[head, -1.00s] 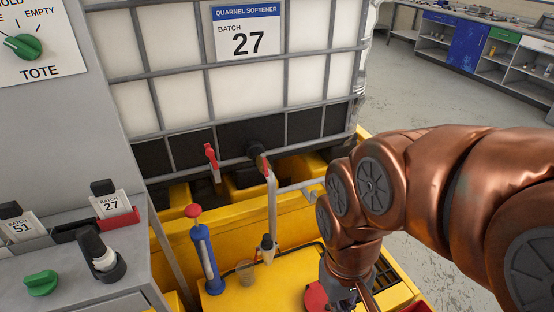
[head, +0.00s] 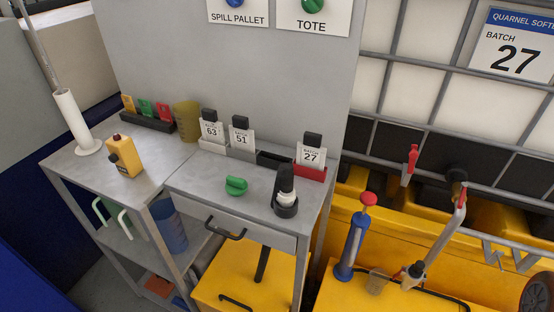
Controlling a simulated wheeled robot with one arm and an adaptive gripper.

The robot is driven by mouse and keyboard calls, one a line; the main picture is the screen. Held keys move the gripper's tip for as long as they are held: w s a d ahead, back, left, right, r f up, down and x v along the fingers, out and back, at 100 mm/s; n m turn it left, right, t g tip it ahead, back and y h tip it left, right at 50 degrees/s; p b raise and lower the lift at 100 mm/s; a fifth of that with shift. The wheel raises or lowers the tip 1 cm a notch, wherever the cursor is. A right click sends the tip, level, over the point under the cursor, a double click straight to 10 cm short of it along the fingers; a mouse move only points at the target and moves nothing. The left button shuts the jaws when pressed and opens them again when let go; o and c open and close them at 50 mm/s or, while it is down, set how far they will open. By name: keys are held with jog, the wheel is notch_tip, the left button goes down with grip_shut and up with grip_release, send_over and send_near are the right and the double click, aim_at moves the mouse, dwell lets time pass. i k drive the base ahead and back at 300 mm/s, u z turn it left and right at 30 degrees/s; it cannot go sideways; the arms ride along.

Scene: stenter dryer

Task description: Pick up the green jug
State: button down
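No whole green jug shows clearly. A blue jug (head: 170,228) stands to the right on the same shelf. An olive-yellow translucent jug (head: 186,121) stands on the bench top at the back. My gripper is out of view; only a piece of my arm shows at the lower right edge.
A green knob (head: 236,185) sits on the adjoining cabinet. A yellow spill pallet (head: 400,230) with a blue pump (head: 352,242) is at the right.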

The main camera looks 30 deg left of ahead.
aim_at(113, 209)
jog(key=z, duration=0.1)
jog(key=k, duration=0.95)
jog(key=u, duration=1.5)
jog(key=i, duration=0.8)
jog(key=u, duration=0.8)
jog(key=k, duration=0.65)
jog(key=u, duration=0.6)
jog(key=i, duration=0.55)
jog(key=u, duration=0.7)
jog(key=i, duration=1.1)
jog(key=z, duration=0.4)
